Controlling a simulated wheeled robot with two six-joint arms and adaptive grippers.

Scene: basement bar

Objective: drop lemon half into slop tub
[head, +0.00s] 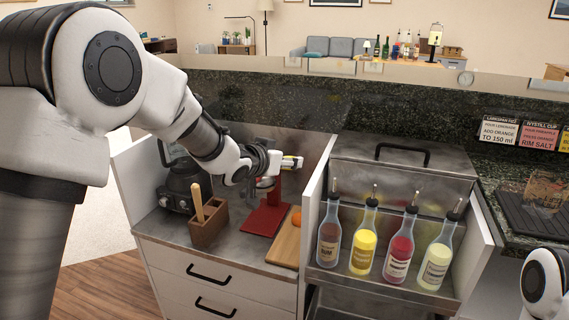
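My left arm reaches in from the left, over the counter between the white side panels. My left gripper (287,162) is at the upper part of a red citrus press (266,213), overlapping it in the picture. A small pale yellow patch shows at the fingertips; I cannot tell whether it is a lemon half or part of the press or gripper. The fingers are too small and covered to show whether they are open or shut. I cannot make out a lemon half or a slop tub for certain. My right gripper is out of view; only part of that arm shows at bottom right.
An orange fruit piece (296,217) lies on a wooden board (285,246) beside the press. A wooden holder (208,225) with a stick and a dark machine (183,183) stand left. Several pourer bottles (363,240) stand right, past a white panel (317,205).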

